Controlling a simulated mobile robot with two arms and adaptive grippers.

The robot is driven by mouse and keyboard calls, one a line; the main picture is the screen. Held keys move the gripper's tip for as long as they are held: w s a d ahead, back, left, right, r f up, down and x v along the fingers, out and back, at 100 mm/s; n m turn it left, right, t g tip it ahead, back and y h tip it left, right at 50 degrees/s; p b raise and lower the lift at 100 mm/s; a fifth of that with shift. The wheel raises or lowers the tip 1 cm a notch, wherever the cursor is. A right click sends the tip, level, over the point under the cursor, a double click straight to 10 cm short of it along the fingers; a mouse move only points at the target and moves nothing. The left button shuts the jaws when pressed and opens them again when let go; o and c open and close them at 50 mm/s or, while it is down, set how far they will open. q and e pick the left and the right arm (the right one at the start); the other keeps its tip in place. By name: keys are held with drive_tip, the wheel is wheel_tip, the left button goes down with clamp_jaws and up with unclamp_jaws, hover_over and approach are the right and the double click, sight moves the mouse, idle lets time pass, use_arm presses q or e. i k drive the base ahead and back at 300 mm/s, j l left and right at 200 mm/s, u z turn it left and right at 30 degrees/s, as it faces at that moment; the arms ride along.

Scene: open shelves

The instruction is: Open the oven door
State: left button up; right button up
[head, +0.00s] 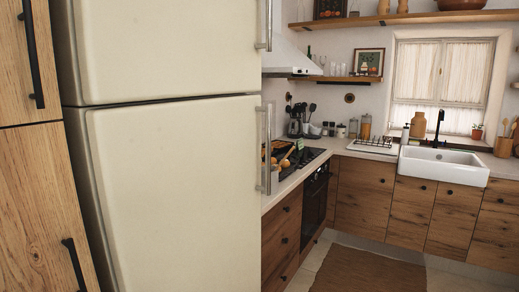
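The oven (314,199) has a black front built into the wooden lower cabinets, right of the fridge. I see it at a steep angle from the side. Its door looks shut, with a handle along the upper part. A dark cooktop (307,156) lies in the counter above it. Neither of my grippers is in view.
A large cream fridge (170,190) with grey handles fills the left middle. A tall wooden cabinet (42,190) stands at the far left. A white sink (444,165) sits under the window. A brown rug (370,270) lies on the open floor.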

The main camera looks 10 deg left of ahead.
sight(315, 198)
drive_tip(key=i+l+u, duration=0.15)
drive_tip(key=i+l, duration=0.2)
drive_tip(key=i+l+u, duration=0.15)
drive_tip(key=i+l, duration=0.25)
drive_tip(key=i+l+u, duration=0.15)
drive_tip(key=i+l, duration=0.3)
drive_tip(key=i+l+u, duration=0.15)
drive_tip(key=i+l, duration=0.25)
drive_tip(key=i+l+u, duration=0.15)
drive_tip(key=i+l, duration=0.2)
drive_tip(key=l, duration=0.3)
